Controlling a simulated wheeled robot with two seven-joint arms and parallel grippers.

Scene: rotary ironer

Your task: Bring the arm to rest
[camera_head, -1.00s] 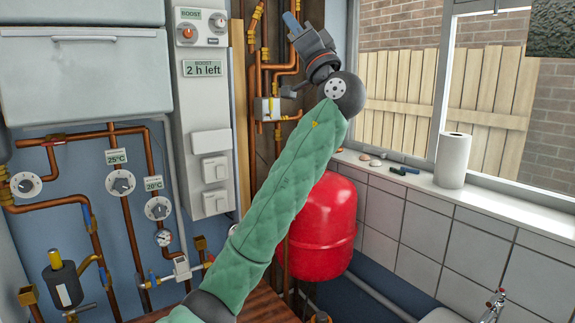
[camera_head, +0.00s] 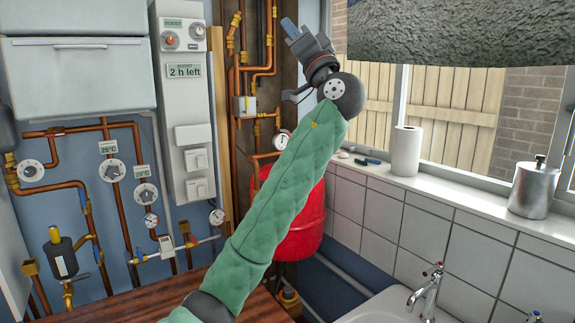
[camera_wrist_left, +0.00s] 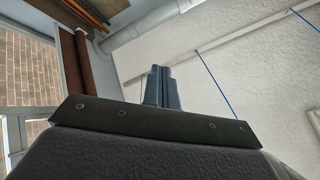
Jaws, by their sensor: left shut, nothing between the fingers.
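My left arm (camera_head: 280,195), in a green quilted sleeve, reaches up from the bottom of the head view. My left gripper (camera_head: 289,26) is at its top end, raised in front of the copper pipes and pointing up and to the left. Its fingers are shut and empty. In the left wrist view the closed blue-grey fingers (camera_wrist_left: 160,88) point towards the white ceiling (camera_wrist_left: 230,50) and touch nothing. My right gripper is not in view.
A control panel (camera_head: 187,100) reading "2 h left" is on the left. A red tank (camera_head: 302,225) stands behind my arm. On the right are a paper roll (camera_head: 406,151), a soap dispenser (camera_head: 533,188) and a sink tap (camera_head: 428,290). A wooden top (camera_head: 130,305) lies below.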

